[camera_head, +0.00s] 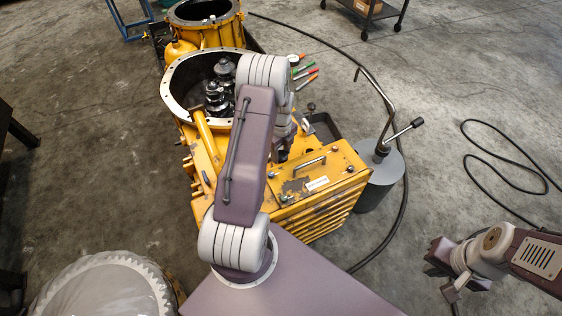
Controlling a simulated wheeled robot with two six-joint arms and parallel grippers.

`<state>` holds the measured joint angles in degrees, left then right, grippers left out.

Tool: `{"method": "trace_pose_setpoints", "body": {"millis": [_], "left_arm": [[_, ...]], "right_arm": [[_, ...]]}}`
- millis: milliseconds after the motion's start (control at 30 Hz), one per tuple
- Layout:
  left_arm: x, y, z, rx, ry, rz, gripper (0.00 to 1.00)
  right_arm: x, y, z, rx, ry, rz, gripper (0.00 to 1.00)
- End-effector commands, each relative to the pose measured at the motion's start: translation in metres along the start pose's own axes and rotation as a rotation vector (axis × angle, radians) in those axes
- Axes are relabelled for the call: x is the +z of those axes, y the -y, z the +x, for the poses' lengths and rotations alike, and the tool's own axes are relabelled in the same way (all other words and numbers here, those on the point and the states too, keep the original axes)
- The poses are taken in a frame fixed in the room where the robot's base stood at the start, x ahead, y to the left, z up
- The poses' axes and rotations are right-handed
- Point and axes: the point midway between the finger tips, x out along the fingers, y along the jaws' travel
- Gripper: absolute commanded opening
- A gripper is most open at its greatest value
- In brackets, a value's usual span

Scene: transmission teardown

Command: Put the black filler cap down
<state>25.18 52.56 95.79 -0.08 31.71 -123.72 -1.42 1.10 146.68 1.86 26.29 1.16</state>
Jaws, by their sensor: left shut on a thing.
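My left gripper (281,156) is over the near yellow transmission housing (207,170), mostly hidden behind my own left arm. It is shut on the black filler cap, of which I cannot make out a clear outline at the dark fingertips. I cannot tell whether the cap touches the surface below. My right gripper (432,262) is at the lower right, away from the housing. Its dark jaws are seen at an angle, and their opening is not clear.
A yellow box with a handle (325,185) adjoins the housing. A grey drum with a pump handle (380,180) stands at its right. Coloured-handled tools (306,77) lie behind. A black hose (402,190) curves over the floor. A covered round part (100,290) is at lower left.

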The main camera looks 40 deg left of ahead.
Motion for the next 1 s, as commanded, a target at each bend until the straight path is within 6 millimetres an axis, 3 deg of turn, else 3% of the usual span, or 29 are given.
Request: {"method": "trace_pose_setpoints", "body": {"millis": [233,567,600,667,1000], "left_arm": [[0.0,0.0,0.037,0.001,-0.001,0.0,0.0],[0.0,0.0,0.038,0.0,0.0,0.0,0.0],[0.0,0.0,0.038,0.0,0.0,0.0,0.52],[0.0,0.0,0.038,0.0,0.0,0.0,0.68],[0.0,0.0,0.034,-0.001,0.0,0.0,0.68]], "right_arm": [[0.002,0.0,0.018,0.0,0.0,0.0,0.0],[0.002,0.0,0.016,0.0,0.0,0.0,0.0],[0.002,0.0,0.016,0.0,0.0,0.0,0.0],[0.002,0.0,0.016,0.0,0.0,0.0,0.0],[0.001,0.0,0.014,0.0,0.0,0.0,0.0]]}}
